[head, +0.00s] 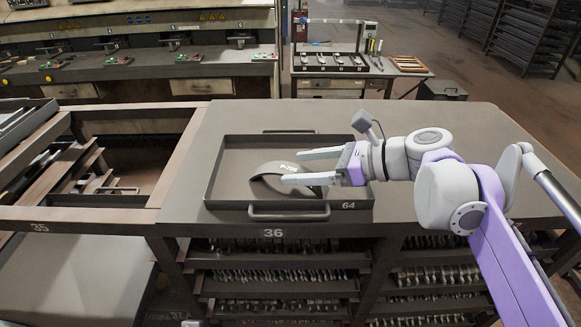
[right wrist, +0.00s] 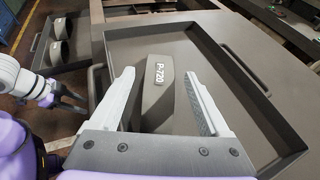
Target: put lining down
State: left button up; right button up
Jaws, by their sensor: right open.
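The lining (head: 272,178) is a dark, curved piece with white lettering on its face. It lies in the flat grey tray (head: 228,192) marked 64, on the bench top. In the right wrist view the lining (right wrist: 158,98) lies between my finger lines, with a gap on each side. My right gripper (head: 283,168) is open, its fingers reaching in from the right above the tray; the near finger hides part of the lining.
The tray has a raised rim and handles. The bench top (head: 440,125) is clear around it. An open frame (head: 130,215) with compartments stands left, and racks of parts sit below the bench. In the right wrist view, another tray (right wrist: 75,70) holds curved pieces at the upper left.

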jog(key=v, duration=0.9)
